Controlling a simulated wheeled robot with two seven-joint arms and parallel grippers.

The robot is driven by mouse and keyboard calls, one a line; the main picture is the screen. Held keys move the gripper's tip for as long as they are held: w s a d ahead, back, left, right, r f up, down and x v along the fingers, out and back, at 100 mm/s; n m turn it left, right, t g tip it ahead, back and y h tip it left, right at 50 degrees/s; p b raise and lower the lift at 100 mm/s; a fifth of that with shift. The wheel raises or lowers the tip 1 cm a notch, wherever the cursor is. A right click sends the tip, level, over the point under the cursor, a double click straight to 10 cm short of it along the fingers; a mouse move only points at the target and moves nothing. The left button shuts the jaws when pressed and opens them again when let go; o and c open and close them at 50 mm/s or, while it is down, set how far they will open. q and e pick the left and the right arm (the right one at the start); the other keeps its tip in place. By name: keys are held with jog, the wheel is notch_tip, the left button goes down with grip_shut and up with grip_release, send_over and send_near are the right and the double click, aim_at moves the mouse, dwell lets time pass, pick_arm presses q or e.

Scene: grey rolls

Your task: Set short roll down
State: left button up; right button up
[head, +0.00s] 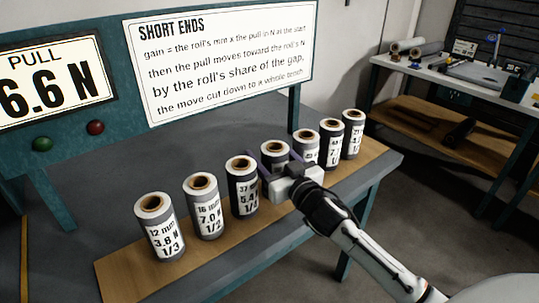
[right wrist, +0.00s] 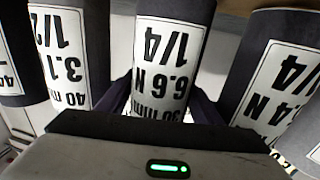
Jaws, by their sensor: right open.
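Several grey rolls with white labels stand upright in a row on a wooden board (head: 122,273) along the bench. The roll marked 30 mm, 6.6 N, 1/4 (right wrist: 165,60) is in the middle of the row; its top shows in the head view (head: 275,147). My right gripper (head: 281,160) is open, with one finger on each side of this roll. The roll stands upright, its lower front hidden by the gripper. I cannot tell whether the fingers touch it. My left gripper is not in view.
Neighbouring rolls stand close on both sides: the 37 mm roll (head: 242,188) and the 40 mm roll (head: 305,147). A sign reading PULL 6.6 N (head: 50,82) stands behind, with green (head: 42,144) and red (head: 95,127) buttons. The board's front left is bare.

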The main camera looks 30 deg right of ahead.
jog(key=shift+r, duration=0.3)
jog(key=shift+s+f, duration=0.15)
jog(key=shift+s, duration=0.2)
jog(key=s, duration=0.7)
jog(key=s+a, duration=0.1)
jog(key=s, duration=0.2)
jog(key=shift+s, duration=0.65)
